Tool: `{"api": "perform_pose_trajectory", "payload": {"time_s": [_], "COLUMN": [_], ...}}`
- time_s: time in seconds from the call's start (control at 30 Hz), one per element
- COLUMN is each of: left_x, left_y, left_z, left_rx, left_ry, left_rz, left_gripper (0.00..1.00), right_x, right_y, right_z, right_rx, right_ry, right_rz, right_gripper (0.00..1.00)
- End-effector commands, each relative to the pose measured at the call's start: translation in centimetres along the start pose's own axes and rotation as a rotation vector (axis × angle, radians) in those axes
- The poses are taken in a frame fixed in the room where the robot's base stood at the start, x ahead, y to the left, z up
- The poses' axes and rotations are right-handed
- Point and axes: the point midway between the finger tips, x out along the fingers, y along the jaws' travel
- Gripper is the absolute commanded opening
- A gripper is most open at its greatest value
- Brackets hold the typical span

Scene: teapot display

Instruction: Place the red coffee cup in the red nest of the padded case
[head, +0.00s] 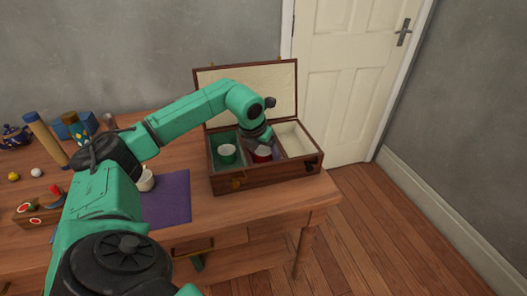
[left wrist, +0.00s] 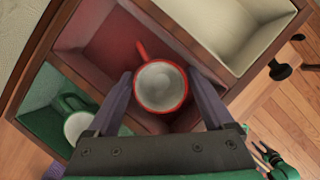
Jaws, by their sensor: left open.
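The red coffee cup (left wrist: 161,87) is inside the red nest (left wrist: 100,40) of the padded case (head: 262,184), upright, with its handle toward the upper left in the left wrist view. In the head view the red cup (head: 263,154) shows in the middle compartment. My left gripper (left wrist: 164,100) is open, with one purple-grey finger on each side of the cup. I cannot tell whether the fingers touch it. A green and black part at the lower right of the left wrist view may be my right arm; its jaws cannot be made out.
A green cup (head: 227,153) sits in the green compartment on the left. The cream compartment (head: 293,140) on the right is empty. The case lid stands open behind. Several other objects crowd the table's left.

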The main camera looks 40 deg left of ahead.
Motion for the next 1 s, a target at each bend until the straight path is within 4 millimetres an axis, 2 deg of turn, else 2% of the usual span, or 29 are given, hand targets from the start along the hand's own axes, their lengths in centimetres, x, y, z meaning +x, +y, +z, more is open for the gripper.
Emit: {"api": "perform_pose_trajectory", "payload": {"time_s": [0.03, 0.17, 0.4, 0.53, 0.67, 1.0], "left_x": [-0.5, -2.4, -9.1, -11.6, -12.3, -12.3], "left_y": [0.0, 0.0, 0.0, 0.0, 0.0, 0.0], "left_z": [0.2, 0.2, 0.3, 0.2, 0.1, 0.1], "left_rx": [0.000, 0.000, 0.001, 0.000, 0.000, 0.000], "left_ry": [-0.001, -0.004, -0.005, -0.003, 0.000, 0.000], "left_rz": [0.000, 0.000, 0.000, -0.001, 0.000, 0.000], "left_gripper": [0.86, 0.86, 0.86, 0.86, 0.86, 0.86], "right_x": [-0.4, -0.1, -0.2, -0.4, -0.5, -0.4], "right_y": [0.0, 0.0, -0.1, -0.1, -0.1, -0.1], "right_z": [-0.1, -0.1, -0.1, -0.1, -0.1, -0.1], "right_rx": [0.000, -0.001, -0.001, -0.001, -0.001, 0.000], "right_ry": [0.000, 0.001, 0.001, 0.001, 0.001, 0.001], "right_rz": [0.000, 0.000, -0.001, -0.001, -0.001, -0.002], "right_gripper": [0.50, 0.50, 0.50, 0.50, 0.50, 0.50]}}
